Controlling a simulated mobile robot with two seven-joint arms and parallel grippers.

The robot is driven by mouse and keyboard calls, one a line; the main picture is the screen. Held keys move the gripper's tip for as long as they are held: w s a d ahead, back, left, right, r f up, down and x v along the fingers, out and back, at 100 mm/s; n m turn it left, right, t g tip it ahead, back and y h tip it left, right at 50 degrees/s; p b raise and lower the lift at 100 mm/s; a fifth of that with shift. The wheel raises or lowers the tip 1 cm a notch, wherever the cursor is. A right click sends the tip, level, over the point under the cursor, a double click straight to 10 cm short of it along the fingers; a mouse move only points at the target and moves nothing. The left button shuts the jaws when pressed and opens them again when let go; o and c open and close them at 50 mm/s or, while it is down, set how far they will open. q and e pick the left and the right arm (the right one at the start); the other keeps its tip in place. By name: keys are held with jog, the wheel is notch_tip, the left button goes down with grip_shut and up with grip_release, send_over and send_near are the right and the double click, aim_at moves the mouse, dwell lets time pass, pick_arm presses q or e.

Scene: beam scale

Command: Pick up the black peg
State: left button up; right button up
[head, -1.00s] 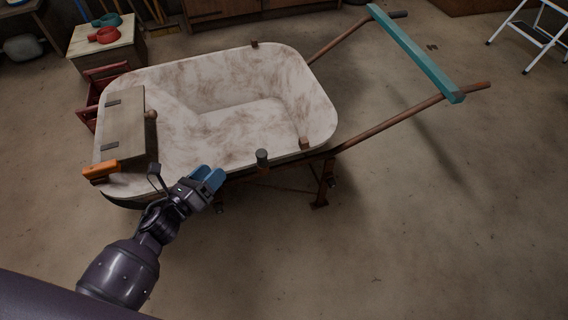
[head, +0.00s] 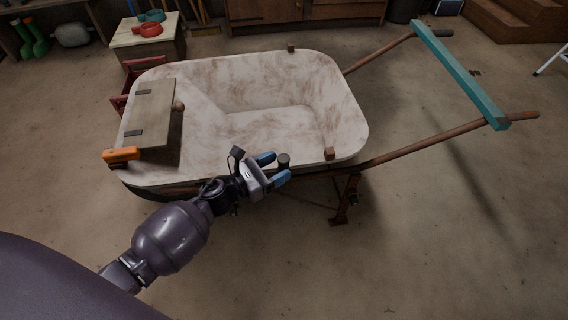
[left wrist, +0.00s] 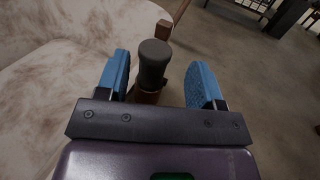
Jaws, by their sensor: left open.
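The black peg (head: 284,160) is a short dark cylinder standing upright at the near rim of the wheelbarrow tray (head: 240,165). In the left wrist view the peg (left wrist: 153,62) shows between the two blue fingers, with a brown base under it. My left gripper (head: 273,168) is open, its fingertips close to the peg; in the wrist view the open fingers (left wrist: 160,80) lie on either side of it with gaps. My right gripper is not in view.
A wooden block (head: 329,153) sits on the rim right of the peg. A hinged board (head: 152,112) and an orange block (head: 121,154) are at the tray's left end. Handles with a teal bar (head: 460,75) extend right. The floor in front is clear.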

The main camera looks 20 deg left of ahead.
pick_arm(q)
jog(key=x, duration=0.4)
jog(key=shift+w+a+f+b, duration=0.2)
jog(key=shift+w+f+b, duration=0.1)
jog(key=shift+f+b, duration=0.05)
jog(key=shift+w+d, duration=0.15)
jog(key=shift+w, duration=0.05)
jog(key=c, duration=1)
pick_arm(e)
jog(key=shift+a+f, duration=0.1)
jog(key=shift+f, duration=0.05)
pick_arm(q)
jog(key=shift+r, duration=0.1)
notch_tip(320, 180, up, 19)
jog(key=p, duration=0.8)
send_over(279, 165)
jog(key=x, duration=0.3)
jog(key=shift+w+r, duration=0.15)
jog(key=shift+r, duration=0.4)
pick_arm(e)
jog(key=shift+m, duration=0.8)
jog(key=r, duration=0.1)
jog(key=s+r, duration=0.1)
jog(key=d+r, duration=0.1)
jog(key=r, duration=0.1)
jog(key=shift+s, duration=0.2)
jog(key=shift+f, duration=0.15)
